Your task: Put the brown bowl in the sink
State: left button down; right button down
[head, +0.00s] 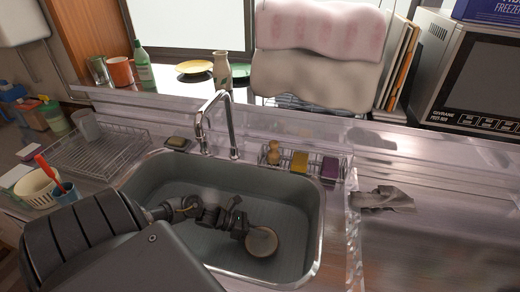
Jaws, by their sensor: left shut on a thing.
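The sink (300,215) is a grey basin in the middle of the head view. My left arm reaches in from the lower left over the sink. My left gripper (246,232) is over the basin and shut on the brown bowl (263,242). The bowl shows as a small round tan shape at the fingertips. I cannot tell whether the bowl touches the sink floor. The arm hides the sink's lower left part. My right gripper is not in view.
A chrome faucet (217,122) rises behind the sink. A wire rack (328,166) with sponges sits at the sink's back right. A dish rack (95,152) stands left. A grey cloth (383,199) lies on the otherwise clear right counter.

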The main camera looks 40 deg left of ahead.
pick_arm(q)
jog(key=c, duration=1.3)
grip_release()
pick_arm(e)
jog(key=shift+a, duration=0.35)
pick_arm(q)
jog(key=shift+s+a, duration=0.1)
jog(key=shift+a, duration=0.05)
jog(key=b+v, duration=0.1)
jog(key=v, duration=1)
jog(key=shift+r, duration=0.1)
jog(key=shift+s+a+r, duration=0.15)
jog(key=shift+a, duration=0.1)
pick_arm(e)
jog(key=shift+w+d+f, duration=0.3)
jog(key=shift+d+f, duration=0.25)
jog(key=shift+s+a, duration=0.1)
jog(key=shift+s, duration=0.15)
